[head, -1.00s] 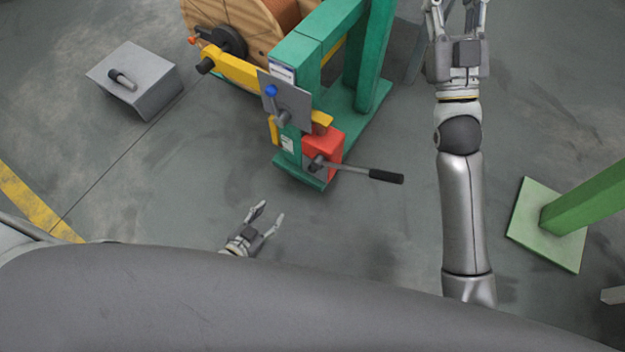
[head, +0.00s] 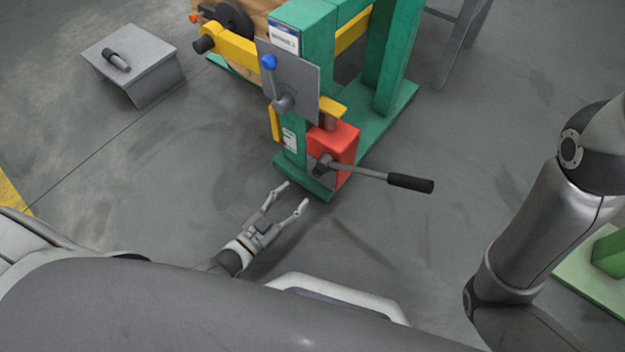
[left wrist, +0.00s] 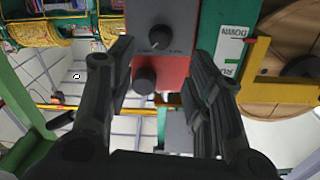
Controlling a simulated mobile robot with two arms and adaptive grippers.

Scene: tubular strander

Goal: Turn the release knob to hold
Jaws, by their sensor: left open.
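The red box (head: 332,151) stands at the foot of the green post, with a long black-handled lever (head: 410,183) sticking out to the right. In the left wrist view the red housing (left wrist: 176,76) carries a round black knob (left wrist: 145,80). Beyond it, a grey face (left wrist: 183,30) has a dark knob with a pale pointer mark (left wrist: 160,38). I cannot tell which knob is the release knob. My left gripper (head: 295,195) is open and empty, low in front of the red box and apart from it. My right gripper is out of view.
A grey plate with a blue-ball lever (head: 269,62) is on the green frame (head: 305,35) above the red box. A wooden reel (head: 255,15) is behind. A grey pedestal (head: 150,72) stands left. The floor around my left gripper is clear.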

